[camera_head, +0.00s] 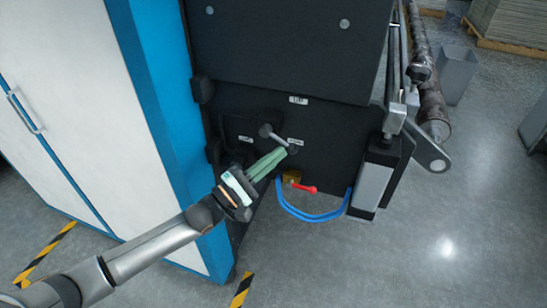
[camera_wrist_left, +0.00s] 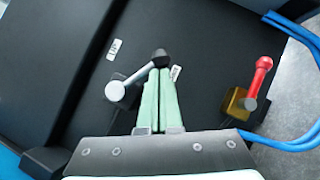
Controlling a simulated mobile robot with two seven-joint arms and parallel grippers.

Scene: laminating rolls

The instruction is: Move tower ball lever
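The lever (camera_wrist_left: 137,79) is a grey rod with a round grey pivot and a black ball (camera_wrist_left: 160,56) on its free end. It is mounted on the black machine panel, and its pivot shows in the head view (camera_head: 266,131). In the left wrist view the rod slants up to the right. My left gripper (camera_head: 284,150) has pale green fingers set close together, with only a thin gap between them. Its fingertips (camera_wrist_left: 160,72) are right at the ball, and I cannot tell whether they touch it. My right gripper is in neither view.
A red-handled valve (camera_head: 304,188) on a brass block and blue hoses (camera_head: 312,215) sit just right of the left gripper. A blue and white cabinet (camera_head: 75,110) stands at the left. Rollers (camera_head: 430,85) are at the right. The grey floor at front right is clear.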

